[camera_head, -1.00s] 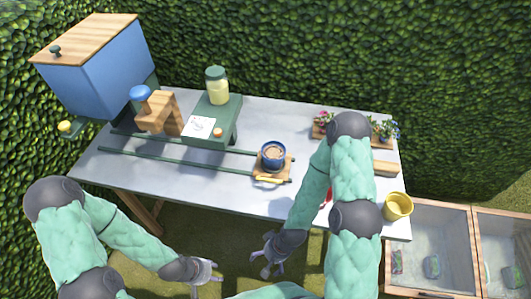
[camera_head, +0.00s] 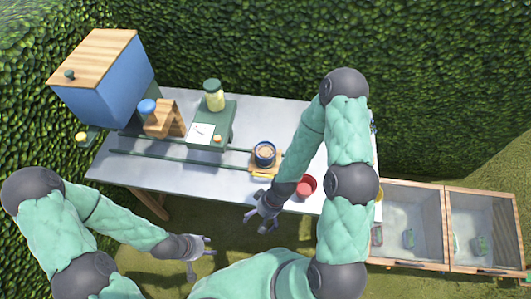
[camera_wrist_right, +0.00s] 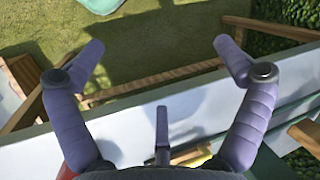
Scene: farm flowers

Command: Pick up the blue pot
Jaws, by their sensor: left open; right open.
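The blue pot (camera_head: 265,155) stands upright on a small wooden stand (camera_head: 256,169) near the table's front, with brown contents showing at its top. My right gripper (camera_head: 262,215) is open and empty, in front of and below the pot at the table's front edge. In the right wrist view the open fingers (camera_wrist_right: 160,62) have only grass and the table edge between and beyond them; the pot is not recognisable there. My left gripper (camera_head: 203,254) is open and empty, over the grass in front of the table.
A red pot (camera_head: 306,186) stands right beside my right forearm. Two green rails (camera_head: 180,155) run along the table (camera_head: 137,176) to the wooden stand. A green stand (camera_head: 211,123) with a jar is behind. My right arm hides the table's right part. Glass-topped boxes (camera_head: 415,219) lie at right.

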